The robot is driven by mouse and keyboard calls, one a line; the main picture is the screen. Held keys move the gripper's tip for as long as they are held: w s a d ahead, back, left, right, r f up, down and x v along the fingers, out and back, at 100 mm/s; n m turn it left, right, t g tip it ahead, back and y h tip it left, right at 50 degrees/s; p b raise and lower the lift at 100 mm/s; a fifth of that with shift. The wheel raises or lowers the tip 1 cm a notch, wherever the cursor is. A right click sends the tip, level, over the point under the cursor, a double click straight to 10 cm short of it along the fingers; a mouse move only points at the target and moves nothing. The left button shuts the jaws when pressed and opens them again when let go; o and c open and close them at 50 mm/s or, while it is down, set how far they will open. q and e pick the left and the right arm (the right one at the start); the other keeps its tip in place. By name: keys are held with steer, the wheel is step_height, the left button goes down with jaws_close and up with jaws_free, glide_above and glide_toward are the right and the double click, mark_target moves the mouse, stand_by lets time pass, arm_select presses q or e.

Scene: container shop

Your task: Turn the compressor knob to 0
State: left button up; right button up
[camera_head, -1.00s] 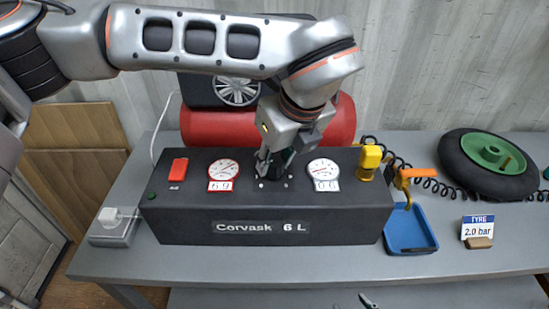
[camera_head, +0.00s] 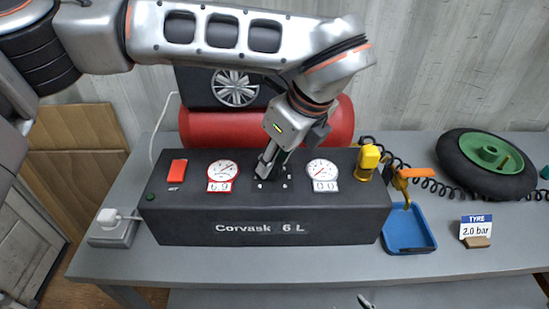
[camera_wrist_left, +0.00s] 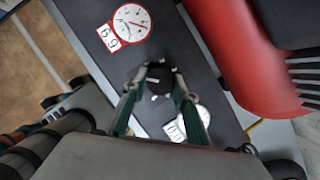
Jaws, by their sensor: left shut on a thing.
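The compressor (camera_head: 300,228) is a black box labelled "Corvask 6 L" on the grey table. Its dark round knob (camera_wrist_left: 159,79) sits on top between the two gauges, with a white mark pointing left in the wrist view. My left gripper (camera_head: 267,172) reaches down from above and is shut on the knob, one finger on each side. It largely hides the knob in the head view. The red-rimmed gauge (camera_head: 222,170) reads about 6.9; the white gauge (camera_head: 322,169) reads 0.0. A small dark tip (camera_head: 366,300) at the bottom edge may be my right gripper.
A red switch (camera_head: 177,170) is on the box's left. A red tank (camera_head: 215,128) lies behind. On the right are a yellow fitting (camera_head: 369,158), coiled hose, blue tray (camera_head: 408,245), wheel (camera_head: 463,170) and "TYRE 2.0 bar" sign (camera_head: 476,228).

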arm_select(q)
steer(key=o, duration=1.1)
steer(key=shift+r, duration=0.15)
steer(key=v, duration=1.1)
steer(key=shift+s+d+r, duration=0.15)
steer(key=shift+s+r, duration=0.05)
steer(key=shift+r, duration=0.15)
